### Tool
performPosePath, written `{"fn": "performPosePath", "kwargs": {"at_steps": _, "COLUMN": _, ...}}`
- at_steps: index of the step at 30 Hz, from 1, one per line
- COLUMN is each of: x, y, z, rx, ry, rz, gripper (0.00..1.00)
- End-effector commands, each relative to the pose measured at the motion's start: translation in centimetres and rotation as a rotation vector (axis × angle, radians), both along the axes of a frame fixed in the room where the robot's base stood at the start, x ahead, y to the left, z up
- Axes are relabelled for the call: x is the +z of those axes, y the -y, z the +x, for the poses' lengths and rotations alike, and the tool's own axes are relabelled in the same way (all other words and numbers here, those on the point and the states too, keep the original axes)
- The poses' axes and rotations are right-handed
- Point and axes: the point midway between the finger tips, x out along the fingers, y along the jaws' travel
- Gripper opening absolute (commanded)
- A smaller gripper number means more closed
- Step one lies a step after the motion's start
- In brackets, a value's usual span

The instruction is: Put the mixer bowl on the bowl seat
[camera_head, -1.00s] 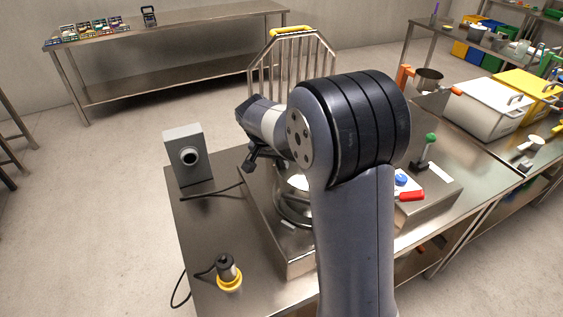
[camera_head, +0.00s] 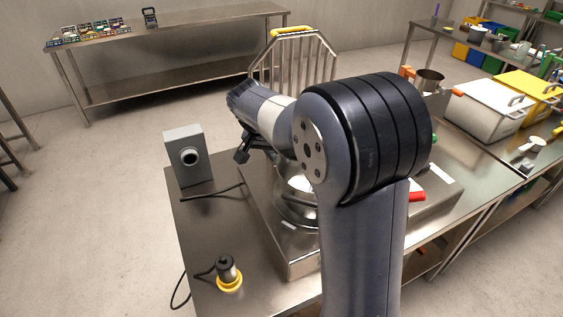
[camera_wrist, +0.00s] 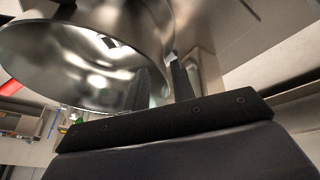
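The mixer bowl (camera_wrist: 90,60) is shiny steel and fills the upper left of the wrist view, its open mouth facing me. My gripper (camera_wrist: 163,80) is at its rim. One dark finger appears on the inner side of the wall and the other on the outer side; whether they press on it cannot be told. In the head view part of the bowl (camera_head: 296,208) shows left of my arm, over a low steel platform (camera_head: 292,258). My fingers are hidden there behind my arm. I cannot make out the bowl seat.
A grey box with a round knob (camera_head: 188,157) stands at the table's left. A yellow-ringed black plug-like piece (camera_head: 229,275) sits at the front left with a cable. A barred guard with a yellow top (camera_head: 292,60) rises behind.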

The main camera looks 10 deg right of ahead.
Motion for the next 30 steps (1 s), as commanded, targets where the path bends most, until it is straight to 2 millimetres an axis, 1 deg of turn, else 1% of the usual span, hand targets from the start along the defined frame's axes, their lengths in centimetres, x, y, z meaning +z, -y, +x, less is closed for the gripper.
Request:
{"fn": "performPosePath", "kwargs": {"at_steps": 1, "x": 1.1, "y": -0.5, "z": -0.2, "rx": 0.001, "ry": 0.006, "rz": 0.001, "gripper": 0.24}}
{"fn": "performPosePath", "kwargs": {"at_steps": 6, "x": 4.2, "y": -1.6, "z": -1.1, "rx": 0.002, "ry": 0.004, "rz": 0.001, "gripper": 0.24}}
{"fn": "performPosePath", "kwargs": {"at_steps": 9, "x": 5.6, "y": -2.1, "z": -1.4, "rx": 0.003, "ry": 0.004, "rz": 0.001, "gripper": 0.24}}
{"fn": "performPosePath", "kwargs": {"at_steps": 12, "x": 6.5, "y": -2.4, "z": -1.7, "rx": 0.001, "ry": 0.001, "rz": 0.0, "gripper": 0.24}}
{"fn": "performPosePath", "kwargs": {"at_steps": 17, "x": 7.0, "y": -2.5, "z": -1.8, "rx": 0.0, "ry": 0.0, "rz": 0.0, "gripper": 0.24}}
{"fn": "performPosePath", "kwargs": {"at_steps": 30, "x": 6.9, "y": -2.5, "z": -1.8, "rx": 0.0, "ry": 0.0, "rz": -0.001, "gripper": 0.24}}
